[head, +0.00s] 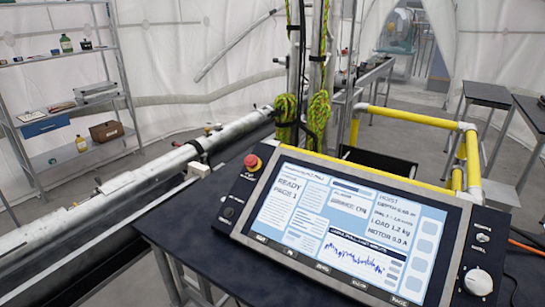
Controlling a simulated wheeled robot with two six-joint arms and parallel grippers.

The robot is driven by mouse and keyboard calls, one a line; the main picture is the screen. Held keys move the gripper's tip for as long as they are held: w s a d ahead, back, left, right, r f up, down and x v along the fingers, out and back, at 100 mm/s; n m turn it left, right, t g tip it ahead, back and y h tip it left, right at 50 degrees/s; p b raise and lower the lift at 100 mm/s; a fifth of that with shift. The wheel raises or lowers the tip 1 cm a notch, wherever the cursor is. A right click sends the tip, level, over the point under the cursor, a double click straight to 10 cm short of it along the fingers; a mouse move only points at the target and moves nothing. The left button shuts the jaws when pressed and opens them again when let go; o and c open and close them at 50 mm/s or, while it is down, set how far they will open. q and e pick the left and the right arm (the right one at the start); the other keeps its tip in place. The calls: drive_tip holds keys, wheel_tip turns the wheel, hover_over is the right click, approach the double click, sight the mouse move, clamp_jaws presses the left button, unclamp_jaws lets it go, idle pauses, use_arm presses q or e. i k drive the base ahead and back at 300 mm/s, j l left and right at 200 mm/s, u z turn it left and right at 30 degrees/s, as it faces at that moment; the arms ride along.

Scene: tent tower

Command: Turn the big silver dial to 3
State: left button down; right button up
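A big pale silver dial (478,282) sits at the lower right corner of the control console (450,282), right of its screen. The markings around the dial are too small to read, so its setting cannot be told. The lit screen (345,228) shows "READY", "PAGE 1", a load of 1.2 kg and a blue trace. Neither of my grippers is in view, and nothing touches the dial.
A red button (252,162) stands up at the console's upper left corner. The console rests on a dark table (190,235). Yellow rails (412,117) stand behind it. An orange cable (525,246) lies to the right. The space before the dial looks clear.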

sight(477, 282)
drive_tip(key=k+l+z, duration=0.1)
drive_tip(key=z, duration=0.3)
drive_tip(key=l+z, duration=0.15)
drive_tip(key=z, duration=0.3)
drive_tip(key=l+z, duration=0.2)
drive_tip(key=z, duration=0.2)
drive_tip(key=k+l, duration=0.05)
